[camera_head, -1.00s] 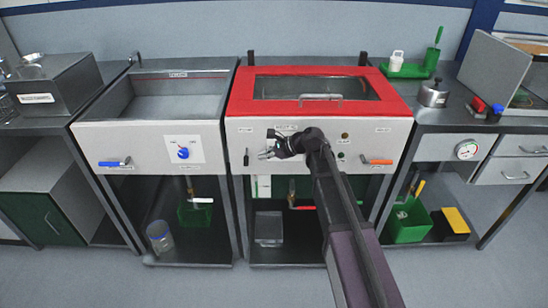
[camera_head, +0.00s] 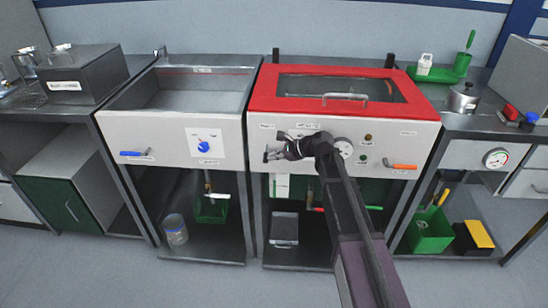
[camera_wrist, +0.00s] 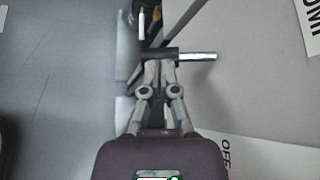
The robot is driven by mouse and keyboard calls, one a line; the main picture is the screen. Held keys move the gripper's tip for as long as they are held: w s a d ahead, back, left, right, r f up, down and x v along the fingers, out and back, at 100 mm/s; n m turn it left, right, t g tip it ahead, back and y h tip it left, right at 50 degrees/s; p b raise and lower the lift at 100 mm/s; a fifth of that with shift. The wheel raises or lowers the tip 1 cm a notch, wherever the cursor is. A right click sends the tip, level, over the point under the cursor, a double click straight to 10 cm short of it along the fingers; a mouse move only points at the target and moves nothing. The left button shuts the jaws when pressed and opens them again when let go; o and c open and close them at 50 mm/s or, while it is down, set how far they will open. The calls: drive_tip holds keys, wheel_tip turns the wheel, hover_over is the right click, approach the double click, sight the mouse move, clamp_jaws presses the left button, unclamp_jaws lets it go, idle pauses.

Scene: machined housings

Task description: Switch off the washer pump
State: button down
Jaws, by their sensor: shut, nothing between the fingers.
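The washer is the cabinet with the red-framed lid (camera_head: 425,106) and white front panel (camera_head: 308,172). My gripper (camera_head: 270,153) is at the left part of this panel, fingers together and empty. In the wrist view, my fingertips (camera_wrist: 160,64) are at a lever with a black grip (camera_wrist: 158,54) and a silver rod (camera_wrist: 197,57) pointing toward the white panel. I cannot tell whether they touch. A label ending in "UMP" (camera_wrist: 312,25) and an "OFF" label (camera_wrist: 228,155) show on the panel. In the head view my gripper mostly covers this lever.
The panel also carries a gauge (camera_head: 344,147), an amber light (camera_head: 368,137), a green light (camera_head: 363,160) and an orange-handled lever (camera_head: 400,166). The sink unit at left has a blue knob (camera_head: 204,147) and a blue lever (camera_head: 135,153). Floor in front is clear.

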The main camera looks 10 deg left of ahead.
drive_tip(key=shift+a+f+n+b, duration=0.3)
drive_tip(key=shift+f+b, duration=0.3)
drive_tip(key=shift+b, duration=0.15)
drive_tip(key=shift+w+r+p, duration=0.1)
drive_tip(key=shift+r+p, duration=0.1)
drive_tip(key=shift+p, duration=0.1)
drive_tip(key=shift+a+r+p, duration=0.1)
drive_tip(key=shift+r+p, duration=0.4)
drive_tip(key=shift+p, duration=0.1)
drive_tip(key=s+p+v, duration=0.1)
drive_tip(key=p+v, duration=0.5)
drive_tip(key=v, duration=0.8)
drive_tip(key=shift+f+p, duration=0.25)
drive_tip(key=shift+p, duration=0.05)
